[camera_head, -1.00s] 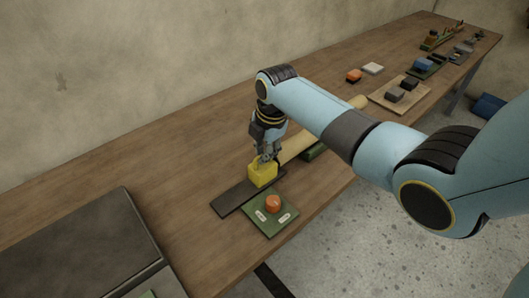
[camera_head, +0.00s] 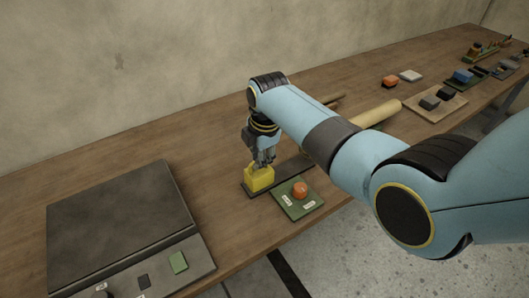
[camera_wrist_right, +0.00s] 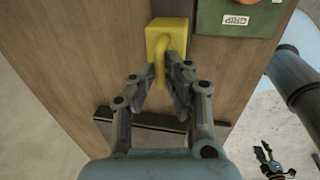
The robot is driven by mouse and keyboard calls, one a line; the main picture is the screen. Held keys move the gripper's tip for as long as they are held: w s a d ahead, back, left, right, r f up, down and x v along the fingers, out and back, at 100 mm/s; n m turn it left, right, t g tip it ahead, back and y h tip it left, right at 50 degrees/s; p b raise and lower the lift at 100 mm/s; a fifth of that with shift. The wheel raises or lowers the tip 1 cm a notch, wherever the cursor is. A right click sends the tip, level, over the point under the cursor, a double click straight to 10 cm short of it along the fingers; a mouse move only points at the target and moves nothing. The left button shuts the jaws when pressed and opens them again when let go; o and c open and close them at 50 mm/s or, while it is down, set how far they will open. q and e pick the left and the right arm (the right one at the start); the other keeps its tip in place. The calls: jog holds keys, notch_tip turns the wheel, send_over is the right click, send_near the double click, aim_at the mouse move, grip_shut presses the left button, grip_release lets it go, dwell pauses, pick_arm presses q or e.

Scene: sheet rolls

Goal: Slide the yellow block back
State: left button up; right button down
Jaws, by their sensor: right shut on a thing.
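The yellow block (camera_head: 259,179), with a raised yellow handle, sits at the left end of a dark track (camera_head: 292,167) on the table. My right gripper (camera_head: 264,162) points down and is shut on the block's handle. In the right wrist view, the yellow block (camera_wrist_right: 166,38) is at top centre with its handle between the fingers of my right gripper (camera_wrist_right: 165,78).
A green panel (camera_head: 283,199) with an orange knob (camera_head: 300,190) and white labels lies just right of the block. A large dark grey slab (camera_head: 115,225) covers the table's left. A pale roll (camera_head: 378,113) lies behind my right arm. The wall bounds the far side.

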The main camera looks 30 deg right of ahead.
jog(key=shift+a, duration=0.2)
jog(key=c, duration=1.4)
grip_release()
jog(key=shift+a, duration=0.1)
jog(key=shift+c, duration=0.2)
pick_arm(q)
jog(key=shift+s+a+f, duration=0.1)
jog(key=shift+s+a, duration=0.45)
jog(key=shift+s, duration=0.25)
pick_arm(e)
jog(key=shift+o, duration=0.3)
pick_arm(q)
jog(key=shift+w, duration=0.2)
pick_arm(e)
jog(key=shift+r, duration=0.1)
jog(key=shift+r, duration=0.25)
pick_arm(q)
jog(key=shift+d, duration=0.15)
pick_arm(e)
notch_tip(320, 180, up, 11)
jog(key=s, duration=0.2)
jog(key=shift+s, duration=0.2)
